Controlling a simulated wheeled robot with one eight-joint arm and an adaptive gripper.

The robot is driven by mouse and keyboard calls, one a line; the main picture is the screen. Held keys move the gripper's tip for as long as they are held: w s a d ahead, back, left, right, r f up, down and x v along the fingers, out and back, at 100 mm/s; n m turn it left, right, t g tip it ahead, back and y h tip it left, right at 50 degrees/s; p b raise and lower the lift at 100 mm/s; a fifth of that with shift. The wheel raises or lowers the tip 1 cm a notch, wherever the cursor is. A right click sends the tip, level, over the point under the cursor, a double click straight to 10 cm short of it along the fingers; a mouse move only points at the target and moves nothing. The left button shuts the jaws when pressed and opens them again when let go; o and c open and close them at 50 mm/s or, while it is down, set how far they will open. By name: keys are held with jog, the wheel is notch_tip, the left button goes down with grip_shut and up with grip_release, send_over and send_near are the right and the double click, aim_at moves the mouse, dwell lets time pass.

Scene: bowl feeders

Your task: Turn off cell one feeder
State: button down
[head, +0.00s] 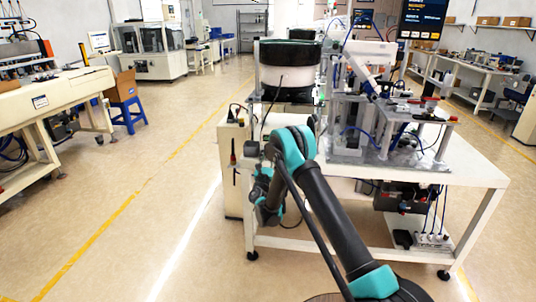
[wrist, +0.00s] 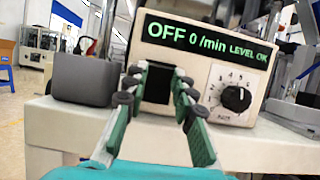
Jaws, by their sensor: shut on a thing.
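A cream feeder control box (wrist: 205,50) fills the upper middle of the wrist view. Its green display (wrist: 207,38) reads "OFF 0 /min LEVEL OK". A black switch (wrist: 158,82) is on the box's front, below the display's left part. My gripper (wrist: 157,92) has one finger at each side of this switch and is shut on it. A black dial knob (wrist: 236,98) with a numbered scale is to the right of the fingers. In the head view the feeder bowl (head: 289,53) stands behind my arm; my fingers cannot be made out there.
A dark grey block (wrist: 83,79) stands left of the control box on the pale bench edge (wrist: 60,125). In the head view the white bench (head: 460,170) carries a metal fixture (head: 385,150) to the right of my arm.

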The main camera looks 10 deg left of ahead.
jog(key=c, duration=1.2)
grip_release()
notch_tip(320, 180, up, 10)
